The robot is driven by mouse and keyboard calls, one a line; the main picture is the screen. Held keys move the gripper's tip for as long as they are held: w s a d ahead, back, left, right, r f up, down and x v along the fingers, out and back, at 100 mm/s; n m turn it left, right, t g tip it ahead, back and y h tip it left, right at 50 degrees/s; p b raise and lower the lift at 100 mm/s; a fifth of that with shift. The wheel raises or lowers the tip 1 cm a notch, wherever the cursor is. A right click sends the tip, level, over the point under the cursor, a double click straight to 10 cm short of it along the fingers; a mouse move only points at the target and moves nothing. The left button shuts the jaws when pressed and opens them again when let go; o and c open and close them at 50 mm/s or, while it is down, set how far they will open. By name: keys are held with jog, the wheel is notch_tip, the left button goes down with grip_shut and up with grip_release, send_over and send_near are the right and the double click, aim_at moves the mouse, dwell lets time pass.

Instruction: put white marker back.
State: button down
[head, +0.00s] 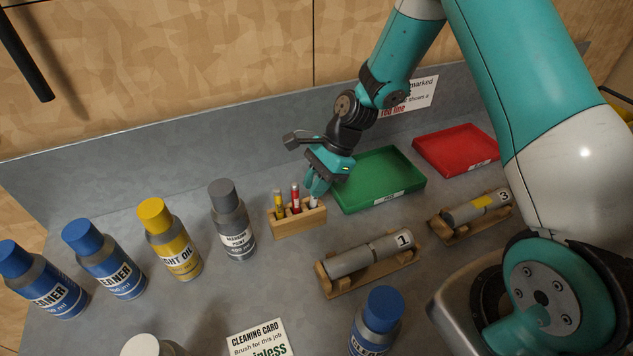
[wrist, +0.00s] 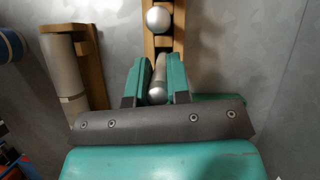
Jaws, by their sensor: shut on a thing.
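The white marker (head: 313,203) is at the right end of the small wooden marker holder (head: 297,222). My gripper (head: 317,187) is above that end, with its teal fingers around the marker. In the wrist view the fingers (wrist: 160,72) are shut on the white marker (wrist: 158,92), whose rounded silver end shows between them. A yellow marker (head: 278,203) and a red marker (head: 295,198) stand upright in the holder's other places. The lower part of the white marker is hidden, so I cannot tell how deep it sits in its slot.
A green tray (head: 411,181) lies close right of the holder, a red tray (head: 437,158) farther right. A cylinder marked 1 (head: 370,254) rests in a wooden cradle in front. A grey-capped bottle (head: 233,222) stands left. The back wall is close behind.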

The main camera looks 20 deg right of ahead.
jog(key=shift+d, duration=0.1)
jog(key=c, duration=1)
grip_release()
jog(key=s+b+v, duration=0.1)
jog(key=b+v, duration=0.1)
jog(key=v, duration=1.5)
jog(key=shift+w+r, duration=0.25)
jog(key=shift+w, duration=0.3)
jog(key=shift+d, duration=0.1)
